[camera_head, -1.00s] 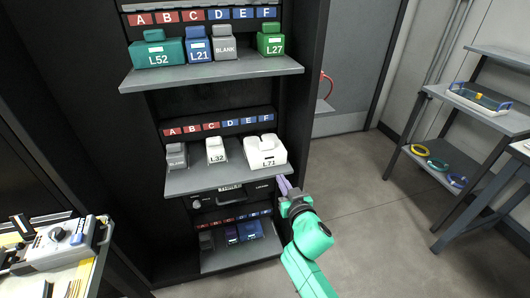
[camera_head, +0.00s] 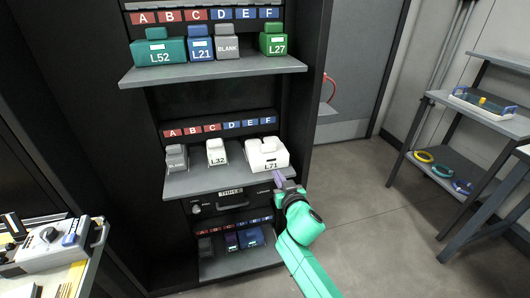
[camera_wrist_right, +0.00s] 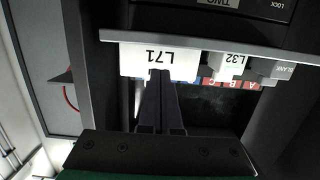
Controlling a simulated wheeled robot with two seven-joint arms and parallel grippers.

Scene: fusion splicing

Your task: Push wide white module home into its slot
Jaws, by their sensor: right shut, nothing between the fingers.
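The wide white module (camera_head: 267,155), labelled L71, sits at the right end of the middle shelf, under the E and F labels. It also shows upside down in the right wrist view (camera_wrist_right: 160,62), with its label facing the camera. My right gripper (camera_head: 279,177) is shut and empty, just below and in front of the module's front face. In the wrist view the closed fingertips (camera_wrist_right: 159,74) overlap the lower part of the label; whether they touch it I cannot tell. My left gripper is not in view.
The narrow white L32 module (camera_head: 216,153) and a grey BLANK module (camera_head: 176,158) stand left on the same shelf (camera_head: 215,183). An upper shelf (camera_head: 215,72) holds several modules. A cart with a device (camera_head: 50,245) stands at lower left.

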